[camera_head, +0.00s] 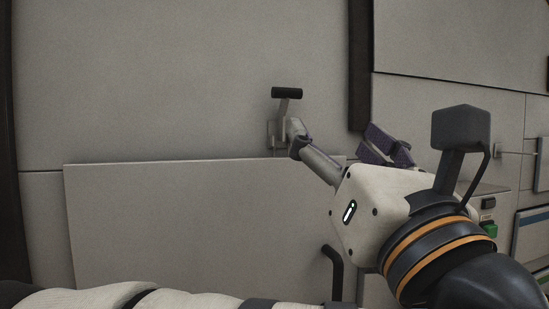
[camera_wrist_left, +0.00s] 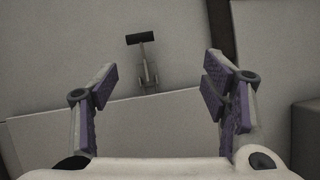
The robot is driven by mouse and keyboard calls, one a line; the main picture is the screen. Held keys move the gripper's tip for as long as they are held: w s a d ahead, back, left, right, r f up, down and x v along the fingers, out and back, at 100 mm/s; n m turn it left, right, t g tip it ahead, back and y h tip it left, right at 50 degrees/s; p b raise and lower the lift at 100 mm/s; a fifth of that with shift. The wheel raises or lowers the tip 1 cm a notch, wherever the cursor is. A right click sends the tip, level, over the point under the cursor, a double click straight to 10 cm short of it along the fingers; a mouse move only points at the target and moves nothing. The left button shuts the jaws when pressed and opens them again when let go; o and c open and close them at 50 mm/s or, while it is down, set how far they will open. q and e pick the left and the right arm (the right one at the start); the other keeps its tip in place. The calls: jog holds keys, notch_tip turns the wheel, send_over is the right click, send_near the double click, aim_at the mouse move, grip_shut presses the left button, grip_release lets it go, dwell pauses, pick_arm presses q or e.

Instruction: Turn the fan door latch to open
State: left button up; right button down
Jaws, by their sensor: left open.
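The latch (camera_head: 286,93) has a dark cylindrical grip on a metal lever, mounted on a pale panel (camera_head: 180,80). Its grip points up. In the left wrist view the latch (camera_wrist_left: 140,38) is ahead, in line with the space between the fingers, its lever slightly tilted. My left gripper (camera_head: 336,135) is open and empty, to the right of the latch in the head view. One finger overlaps the latch's base there and partly hides it; I cannot tell whether it touches. The wrist view shows both purple-padded fingers (camera_wrist_left: 158,82) spread apart. My right gripper is not in view.
A lighter raised panel (camera_head: 150,230) lies below the latch. A dark vertical post (camera_head: 360,65) stands to its right. A box with a green button (camera_head: 489,229) and a dark bent handle (camera_head: 334,268) are at lower right. The wall above the latch is clear.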

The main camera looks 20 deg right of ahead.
aim_at(288, 95)
pick_arm(q)
jog(key=w+r+n+p, duration=0.1)
jog(key=w+r, duration=0.1)
jog(key=w, duration=0.1)
jog(key=w+a+r+n+y+p, duration=0.1)
jog(key=w+r, duration=0.1)
jog(key=w, duration=0.2)
jog(key=w+a+r+n+y, duration=0.1)
jog(key=w+r, duration=0.1)
jog(key=w, duration=0.2)
jog(key=shift+a+r+g+p, duration=0.1)
jog(key=shift+r+g+p, duration=0.15)
jog(key=shift+g+p, duration=0.15)
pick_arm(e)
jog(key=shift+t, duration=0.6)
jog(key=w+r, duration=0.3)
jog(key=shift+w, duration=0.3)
pick_arm(q)
grip_shut()
jog(key=shift+f, duration=0.1)
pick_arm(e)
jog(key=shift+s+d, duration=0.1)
